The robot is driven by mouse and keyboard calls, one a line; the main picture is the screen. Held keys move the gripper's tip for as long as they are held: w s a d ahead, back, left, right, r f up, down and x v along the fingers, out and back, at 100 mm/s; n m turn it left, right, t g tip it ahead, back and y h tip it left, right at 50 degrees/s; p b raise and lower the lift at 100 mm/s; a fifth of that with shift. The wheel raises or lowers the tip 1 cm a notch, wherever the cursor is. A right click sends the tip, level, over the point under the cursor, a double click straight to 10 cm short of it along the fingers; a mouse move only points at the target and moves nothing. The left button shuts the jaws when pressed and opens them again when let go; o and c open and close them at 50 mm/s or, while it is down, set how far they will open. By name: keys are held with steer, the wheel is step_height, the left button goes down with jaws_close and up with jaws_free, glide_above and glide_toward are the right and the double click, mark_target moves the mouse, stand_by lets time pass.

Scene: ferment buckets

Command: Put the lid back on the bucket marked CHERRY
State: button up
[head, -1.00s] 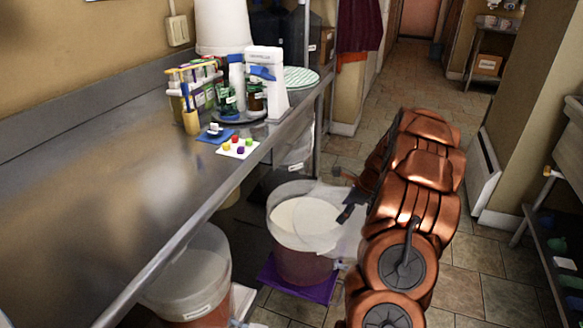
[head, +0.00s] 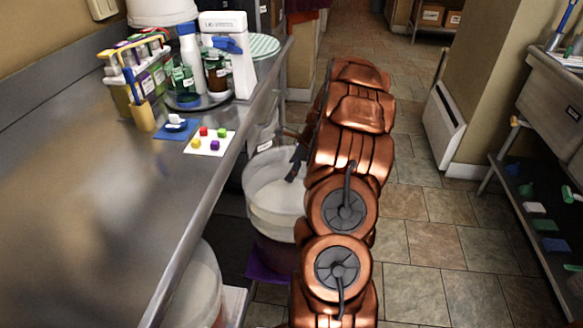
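A translucent white bucket (head: 270,207) with reddish lower contents stands on a purple mat (head: 262,270) beside the steel counter. No CHERRY marking can be read on it. My gripper (head: 292,172), dark and small, is at the bucket's upper right, overlapping its rim in the picture. My copper arm hides the bucket's right side. I cannot tell whether the fingers are open or shut, or whether they hold a lid. A lid cannot be made out clearly. A second translucent bucket (head: 205,285) with a pale label shows partly under the counter at the lower left.
The steel counter (head: 90,215) runs along the left. It bears a tube rack (head: 120,92), a white dispenser (head: 228,52), bottles and a white card (head: 211,147) with coloured cubes. Tiled floor (head: 425,220) is free to the right, up to a shelf unit (head: 545,225).

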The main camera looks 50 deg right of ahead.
step_height(320, 180, down, 3)
steer(key=shift+r+b, duration=0.2)
steer(key=shift+b, duration=0.75)
steer(key=shift+f+p, duration=0.35)
steer(key=shift+f, duration=0.6)
steer(key=shift+p, duration=1.05)
steer(key=shift+f+p, duration=0.2)
steer(key=shift+p, duration=0.8)
stand_by(1.9)
steer(key=o, duration=1.3)
steer(key=shift+o, duration=0.2)
steer(key=shift+r, duration=0.1)
steer(key=shift+r+p, duration=2.8)
steer(key=shift+r, duration=0.65)
